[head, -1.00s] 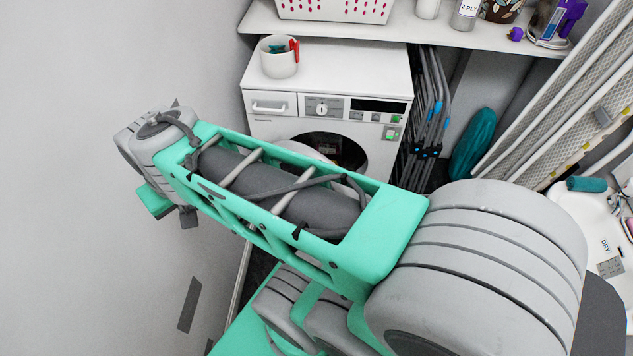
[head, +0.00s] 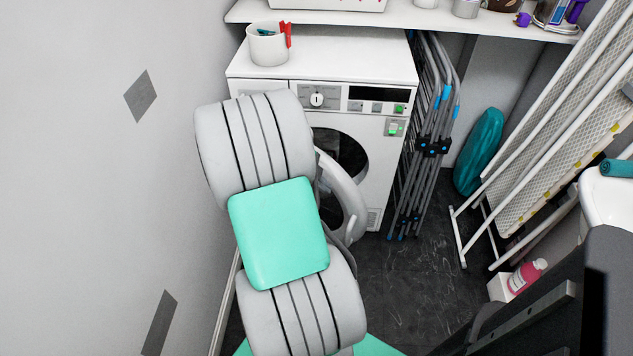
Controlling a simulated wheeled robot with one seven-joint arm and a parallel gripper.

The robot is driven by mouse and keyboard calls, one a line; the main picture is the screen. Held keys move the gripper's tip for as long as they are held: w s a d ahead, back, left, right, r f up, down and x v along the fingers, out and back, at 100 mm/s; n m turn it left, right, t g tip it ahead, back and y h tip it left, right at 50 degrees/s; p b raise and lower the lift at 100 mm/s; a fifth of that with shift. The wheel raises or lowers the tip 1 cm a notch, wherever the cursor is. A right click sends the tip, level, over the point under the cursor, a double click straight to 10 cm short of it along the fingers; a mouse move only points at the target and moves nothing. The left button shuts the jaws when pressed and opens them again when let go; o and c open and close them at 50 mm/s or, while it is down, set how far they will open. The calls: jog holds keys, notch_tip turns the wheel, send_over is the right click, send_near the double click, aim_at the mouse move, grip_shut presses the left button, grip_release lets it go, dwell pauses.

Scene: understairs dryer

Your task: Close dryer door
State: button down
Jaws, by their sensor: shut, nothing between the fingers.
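The white dryer (head: 385,155) stands against the back wall under a shelf. My arm's grey and green links cover the left part of the dryer front and part of the door. Whether the arm touches the door cannot be told. My gripper is not visible in this view.
A white cup (head: 268,45) stands on the dryer top. Folded grey racks (head: 425,150) lean right of the dryer, near a teal bag (head: 480,150). An ironing board (head: 550,150) leans at the right. A pink bottle (head: 527,275) stands low right. Dark floor (head: 400,280) before the dryer is clear.

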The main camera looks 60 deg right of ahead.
aim_at(342, 188)
jog(key=d+f, duration=0.2)
jog(key=d, duration=0.1)
jog(key=d+f, duration=0.1)
jog(key=shift+s+d+f, duration=0.25)
jog(key=shift+s+d, duration=0.05)
jog(key=shift+s, duration=0.05)
jog(key=shift+w+d, duration=0.1)
jog(key=shift+d, duration=0.3)
